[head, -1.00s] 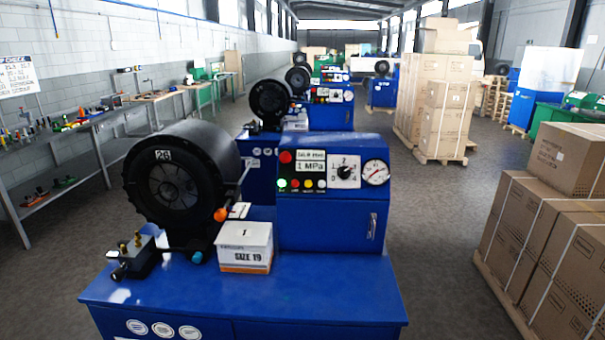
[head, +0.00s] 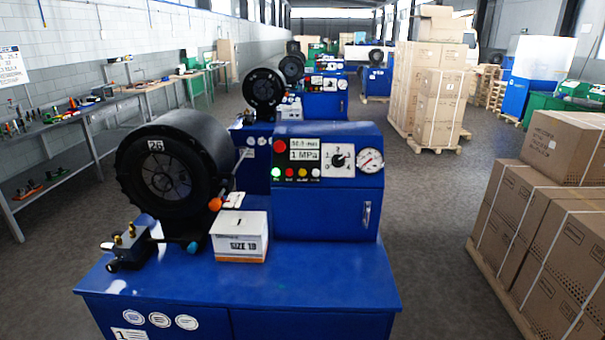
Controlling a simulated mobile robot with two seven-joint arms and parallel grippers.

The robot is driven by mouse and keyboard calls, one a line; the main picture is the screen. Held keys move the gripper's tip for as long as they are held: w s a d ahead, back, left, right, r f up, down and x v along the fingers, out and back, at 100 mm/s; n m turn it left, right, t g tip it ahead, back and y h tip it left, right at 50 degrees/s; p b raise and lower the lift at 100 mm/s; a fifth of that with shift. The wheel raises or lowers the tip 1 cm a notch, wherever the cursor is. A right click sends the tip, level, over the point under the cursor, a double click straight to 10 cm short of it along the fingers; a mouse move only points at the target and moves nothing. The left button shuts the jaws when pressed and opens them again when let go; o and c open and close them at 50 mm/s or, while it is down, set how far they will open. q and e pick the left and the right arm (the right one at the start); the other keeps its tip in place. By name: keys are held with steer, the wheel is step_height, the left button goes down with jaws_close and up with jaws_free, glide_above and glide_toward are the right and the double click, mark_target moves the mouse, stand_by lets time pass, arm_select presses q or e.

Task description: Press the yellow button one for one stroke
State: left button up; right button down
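The nearest crimper has a blue control box (head: 320,215) with a dark panel on its upper front. A larger red button, a display reading 1 MPa, a dial and a round gauge (head: 370,160) sit around the row. The black crimper head (head: 165,175), marked 26, stands left of the box. Neither of my grippers shows in the head view.
A white box marked SIZE 19 (head: 240,236) sits on the blue bench top (head: 290,285), beside a small metal fixture (head: 128,245). Stacked cartons (head: 560,235) on a pallet stand at the right. A tool bench (head: 90,112) runs along the left wall. Grey floor lies between.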

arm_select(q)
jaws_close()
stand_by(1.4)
